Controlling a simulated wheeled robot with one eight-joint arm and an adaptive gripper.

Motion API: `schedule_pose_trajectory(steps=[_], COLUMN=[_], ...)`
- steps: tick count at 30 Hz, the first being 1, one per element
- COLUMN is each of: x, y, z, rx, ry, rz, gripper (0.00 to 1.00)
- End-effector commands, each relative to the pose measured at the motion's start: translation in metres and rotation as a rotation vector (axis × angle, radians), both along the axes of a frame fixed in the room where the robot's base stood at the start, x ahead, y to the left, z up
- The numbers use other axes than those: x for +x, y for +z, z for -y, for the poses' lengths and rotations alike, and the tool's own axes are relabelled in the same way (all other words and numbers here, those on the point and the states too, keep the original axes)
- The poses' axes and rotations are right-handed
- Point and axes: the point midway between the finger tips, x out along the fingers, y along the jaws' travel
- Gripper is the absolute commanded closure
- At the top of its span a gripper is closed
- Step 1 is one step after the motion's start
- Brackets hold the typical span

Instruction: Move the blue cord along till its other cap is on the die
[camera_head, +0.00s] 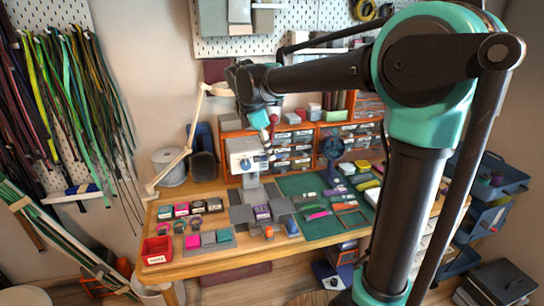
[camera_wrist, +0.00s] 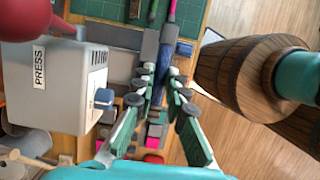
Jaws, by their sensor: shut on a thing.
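My gripper (camera_wrist: 161,78) shows in the wrist view with its green-padded fingers drawn together at the tips. They are shut on the blue cord (camera_wrist: 163,58), a thick dark-blue length that runs between the tips and on toward the top of the picture. The caps of the cord cannot be told apart here. The white press (camera_wrist: 55,85), labelled PRESS, stands just left of the fingers. In the head view the press (camera_head: 243,157) stands at the middle of the bench, below my wrist. I cannot make out the die, and the cord is too small to tell there.
A green cutting mat (camera_head: 325,228) with tools and coloured pieces lies right of the press. A red bin (camera_head: 157,250) and small spools are at the bench's left. A lamp (camera_head: 187,150) stands behind them.

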Motion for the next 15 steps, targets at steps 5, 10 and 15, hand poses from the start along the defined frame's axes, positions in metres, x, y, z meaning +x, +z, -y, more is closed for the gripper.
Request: schedule_pose_trajectory(steps=[5,10,15], x=[-0.003,-0.006,-0.009], y=[0.0,0.0,0.0], z=[-0.012,-0.022,-0.032], rx=[0.0,0.0,0.0], ry=[0.001,0.002,0.001], rz=[0.001,-0.001,0.0], gripper=[1.0,1.0,1.0])
